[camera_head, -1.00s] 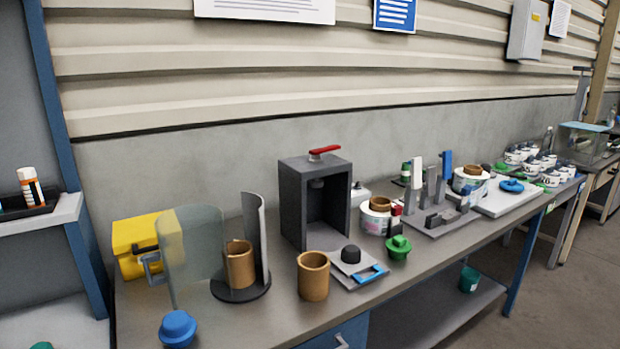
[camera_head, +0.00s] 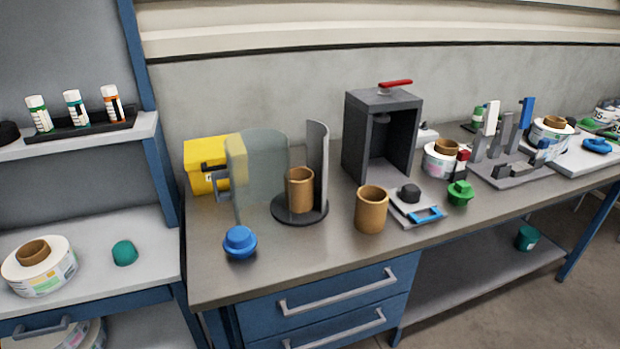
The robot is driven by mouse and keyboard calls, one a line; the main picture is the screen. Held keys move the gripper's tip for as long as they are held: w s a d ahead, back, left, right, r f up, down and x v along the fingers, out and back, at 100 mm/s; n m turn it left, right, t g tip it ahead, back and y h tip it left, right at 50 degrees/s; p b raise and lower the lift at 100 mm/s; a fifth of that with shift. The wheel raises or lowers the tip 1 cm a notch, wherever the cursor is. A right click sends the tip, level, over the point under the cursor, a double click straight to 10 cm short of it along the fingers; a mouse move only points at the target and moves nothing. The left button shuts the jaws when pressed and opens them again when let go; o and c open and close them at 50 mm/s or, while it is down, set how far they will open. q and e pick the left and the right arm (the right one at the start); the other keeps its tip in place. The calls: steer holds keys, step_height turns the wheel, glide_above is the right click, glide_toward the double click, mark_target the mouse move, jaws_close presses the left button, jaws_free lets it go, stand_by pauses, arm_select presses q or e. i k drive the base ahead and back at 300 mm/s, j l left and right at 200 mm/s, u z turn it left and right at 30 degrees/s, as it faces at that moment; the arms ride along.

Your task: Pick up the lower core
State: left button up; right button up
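A brown hollow core (camera_head: 371,210) stands upright on the bench top, in front of the dark press box. A second brown core (camera_head: 300,190) stands a little farther back on a round black base (camera_head: 287,211), between a clear curved guard and a grey curved plate. Another brown core (camera_head: 33,252) sits in the middle of a white reel (camera_head: 45,279) on the left shelf. More cores sit in labelled reels on the right of the bench. I cannot tell for certain which one is called the lower core. Neither of my grippers is in view.
A blue knob (camera_head: 240,241) sits near the bench's front left corner. A small plate with a black knob and blue handle (camera_head: 427,214) and a green knob (camera_head: 460,193) lie right of the front core. The dark press box (camera_head: 357,140) stands behind. Bare bench lies before the cores.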

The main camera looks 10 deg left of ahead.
mark_target(299, 190)
steer(key=u, duration=0.4)
steer(key=j+u, duration=0.1)
steer(key=u, duration=0.65)
steer(key=j+u, duration=0.1)
steer(key=u, duration=0.3)
steer(key=l+u, duration=0.2)
steer(key=l, duration=0.5)
steer(key=k+l+u, duration=0.15)
steer(key=l, duration=0.55)
steer(key=l+u, duration=0.2)
steer(key=l, duration=0.5)
